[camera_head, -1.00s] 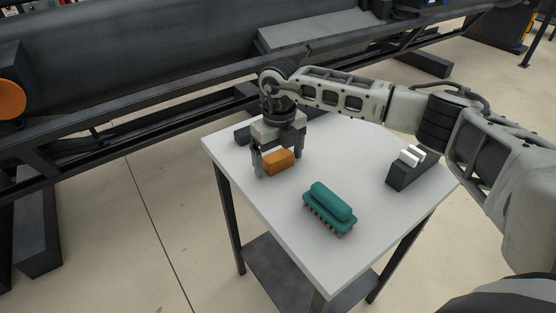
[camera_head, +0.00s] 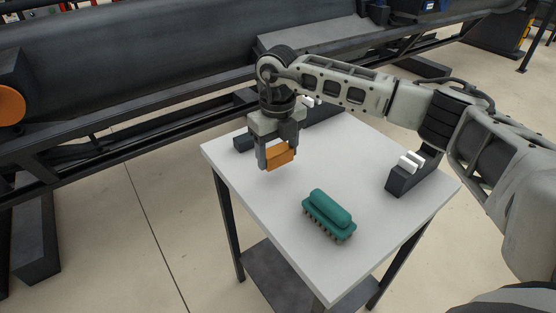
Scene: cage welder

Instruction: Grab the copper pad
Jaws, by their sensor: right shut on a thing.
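The copper pad (camera_head: 280,157) is an orange-brown block between the fingers of my right gripper (camera_head: 278,155). The gripper points down and is shut on the pad, near the far left part of the white table (camera_head: 262,188). The pad looks slightly above the tabletop. My left gripper does not show.
A green brush (camera_head: 329,214) with its bristles down lies on the table's near middle. A dark block with white pieces (camera_head: 409,172) stands at the right edge. Another dark holder (camera_head: 322,113) lies along the back edge. A large dark machine (camera_head: 150,60) stands behind the table.

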